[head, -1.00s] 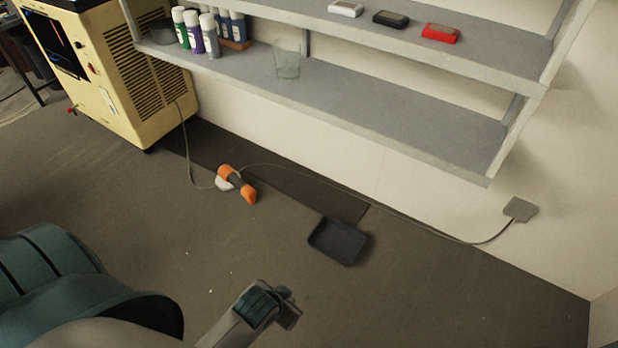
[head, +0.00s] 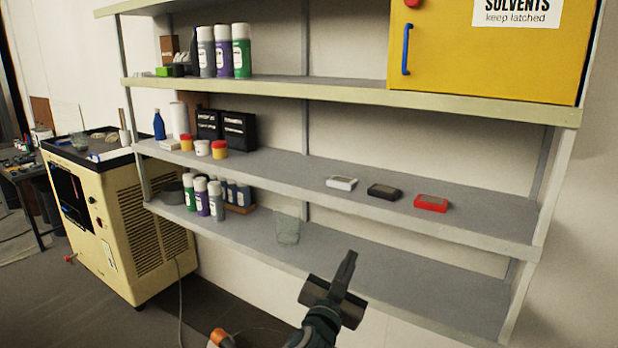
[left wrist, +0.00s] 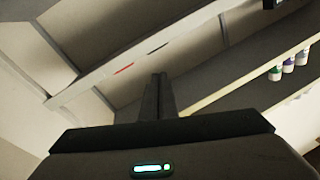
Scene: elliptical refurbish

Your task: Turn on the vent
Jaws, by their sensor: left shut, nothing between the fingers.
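A cream machine (head: 130,230) with slatted side grilles and a dark top stands on the floor at the left of the head view; I cannot tell for sure that it is the vent. Its front has a dark panel (head: 72,195) and small controls, too small to read. My left gripper (head: 348,260) is shut and empty in front of the lower shelf, well to the right of the machine. Its closed fingers (left wrist: 158,92) also show in the left wrist view. My right gripper is not in view.
A grey shelf unit (head: 420,255) fills the middle and right, with cans, a clear glass (head: 288,228) and small white, black and red devices. A yellow solvents cabinet (head: 480,60) sits above. A cord (head: 180,300) runs down beside the machine; an orange object (head: 220,338) lies near it.

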